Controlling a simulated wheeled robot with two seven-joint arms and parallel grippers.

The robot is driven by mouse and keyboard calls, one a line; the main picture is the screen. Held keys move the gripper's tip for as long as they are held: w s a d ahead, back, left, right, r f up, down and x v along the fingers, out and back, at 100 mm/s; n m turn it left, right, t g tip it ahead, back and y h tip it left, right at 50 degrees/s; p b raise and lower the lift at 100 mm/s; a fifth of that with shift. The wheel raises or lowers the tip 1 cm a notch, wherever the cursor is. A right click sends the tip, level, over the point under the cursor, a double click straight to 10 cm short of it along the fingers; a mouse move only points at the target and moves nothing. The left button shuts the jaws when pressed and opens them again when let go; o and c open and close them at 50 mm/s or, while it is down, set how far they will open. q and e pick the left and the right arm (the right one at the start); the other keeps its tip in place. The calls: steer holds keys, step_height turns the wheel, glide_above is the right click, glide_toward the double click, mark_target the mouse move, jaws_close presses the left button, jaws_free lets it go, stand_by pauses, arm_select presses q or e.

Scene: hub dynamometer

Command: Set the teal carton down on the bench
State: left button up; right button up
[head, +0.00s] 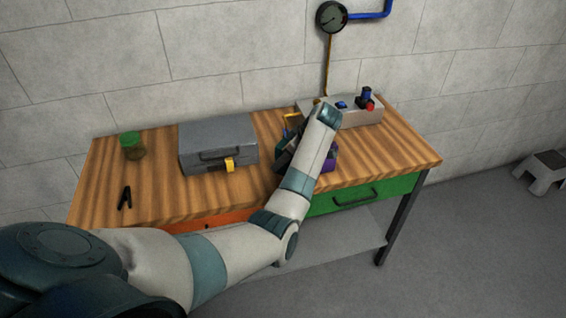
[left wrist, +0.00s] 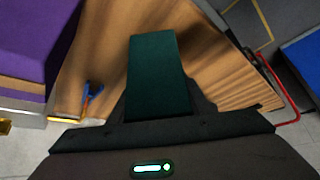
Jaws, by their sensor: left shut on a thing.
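The teal carton (left wrist: 153,75) is a dark teal block in the middle of the left wrist view, between the fingers of my left gripper (left wrist: 160,108). The gripper is shut on it. The wooden bench (left wrist: 205,60) shows behind the carton; I cannot tell whether the two touch. In the head view my left gripper (head: 289,150) is over the right half of the bench (head: 390,148), largely hidden by my forearm, and the carton cannot be made out clearly there. My right gripper is not in view.
A purple object (head: 331,159) is close to my left gripper, also at left in the wrist view (left wrist: 35,40). A grey toolbox (head: 205,140), a green-lidded jar (head: 133,148) and a black tool (head: 125,198) are farther left. A control box (head: 360,117) stands behind. The bench's right end is clear.

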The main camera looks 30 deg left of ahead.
arm_select(q)
steer(key=shift+f, duration=1)
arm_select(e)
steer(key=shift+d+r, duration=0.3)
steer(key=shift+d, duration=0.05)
arm_select(q)
steer(key=shift+f, duration=0.25)
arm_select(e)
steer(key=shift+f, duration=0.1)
arm_select(q)
steer(key=o, duration=1.1)
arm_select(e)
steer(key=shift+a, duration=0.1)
arm_select(q)
steer(key=shift+r, duration=0.15)
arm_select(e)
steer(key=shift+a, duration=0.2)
arm_select(q)
steer(key=shift+r, duration=0.15)
steer(key=b+v, duration=0.2)
steer(key=v, duration=1)
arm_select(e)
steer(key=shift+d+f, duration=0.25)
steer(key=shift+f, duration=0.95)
